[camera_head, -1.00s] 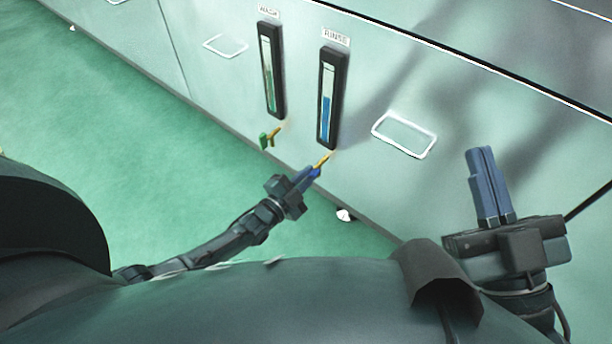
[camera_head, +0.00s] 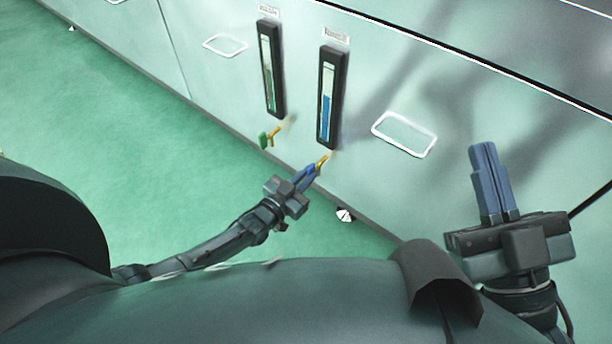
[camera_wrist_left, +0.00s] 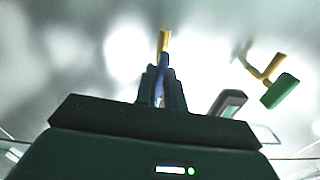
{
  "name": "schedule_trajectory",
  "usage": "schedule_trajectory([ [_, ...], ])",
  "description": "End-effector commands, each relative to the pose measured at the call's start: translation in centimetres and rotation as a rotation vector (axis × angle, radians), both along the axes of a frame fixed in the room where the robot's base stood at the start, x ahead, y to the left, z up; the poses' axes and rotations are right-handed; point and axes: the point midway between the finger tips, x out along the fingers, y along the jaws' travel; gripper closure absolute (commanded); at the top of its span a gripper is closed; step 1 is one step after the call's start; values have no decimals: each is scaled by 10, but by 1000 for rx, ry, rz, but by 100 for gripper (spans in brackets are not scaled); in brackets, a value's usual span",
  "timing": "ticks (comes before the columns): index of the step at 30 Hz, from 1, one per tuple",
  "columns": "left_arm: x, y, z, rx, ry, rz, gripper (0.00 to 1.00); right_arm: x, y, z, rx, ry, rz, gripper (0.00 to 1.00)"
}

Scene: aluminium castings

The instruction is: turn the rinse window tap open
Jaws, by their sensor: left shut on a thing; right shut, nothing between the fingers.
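The rinse window (camera_head: 327,98) is a tall dark-framed gauge with blue liquid in it, under a RINSE label (camera_head: 336,37) on the pale cabinet front. Its tap (camera_head: 323,161) is a brass stem with a blue handle, just below the window. My left gripper (camera_head: 312,174) is shut on the blue handle, and my fingers hide most of it. In the left wrist view the brass stem (camera_wrist_left: 164,40) and a strip of blue show beyond the fingers (camera_wrist_left: 161,85). My right gripper (camera_head: 484,150) is shut and empty, in front of the cabinet at the right.
The wash window (camera_head: 271,70) stands to the left, with its brass tap and green handle (camera_head: 264,141) below it. That tap also shows in the left wrist view (camera_wrist_left: 280,91). White-framed recesses (camera_head: 404,134) mark the cabinet front. Green floor (camera_head: 120,150) is clear at the left.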

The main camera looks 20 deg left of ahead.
Motion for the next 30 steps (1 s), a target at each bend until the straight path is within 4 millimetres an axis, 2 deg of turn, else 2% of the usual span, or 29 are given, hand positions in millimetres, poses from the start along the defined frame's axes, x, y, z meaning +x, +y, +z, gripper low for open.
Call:
schedule_trajectory([
  [9,1,0,1,-83,30,0,100,0,0,2,0,-9,-1,100],
  [23,1,0,1,-94,34,1,100,0,0,2,0,-11,0,100],
  [24,1,0,1,-94,34,1,86,0,0,2,0,-11,0,100],
  [30,1,0,1,-92,33,0,70,0,0,2,0,-10,0,100],
])
